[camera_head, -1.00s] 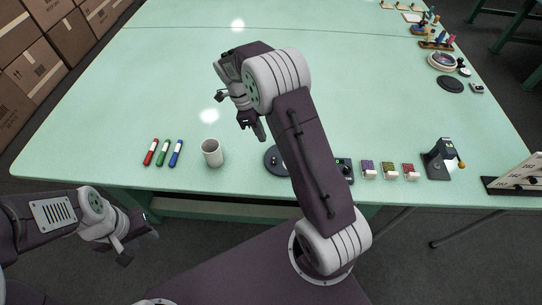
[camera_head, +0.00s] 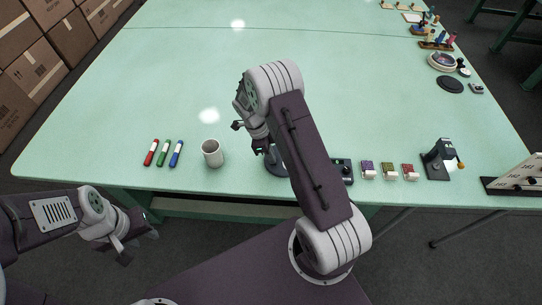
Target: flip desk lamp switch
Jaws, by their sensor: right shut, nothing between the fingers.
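My left gripper (camera_head: 138,246) is open and empty, low in front of the table's front edge, away from the base.
A white cup (camera_head: 212,153) and red, green and blue markers (camera_head: 163,153) are to the left. A dark box with a green light (camera_head: 344,170), small coloured packs (camera_head: 387,170) and a dark stand (camera_head: 437,160) are to the right. The table's middle (camera_head: 180,80) is clear.

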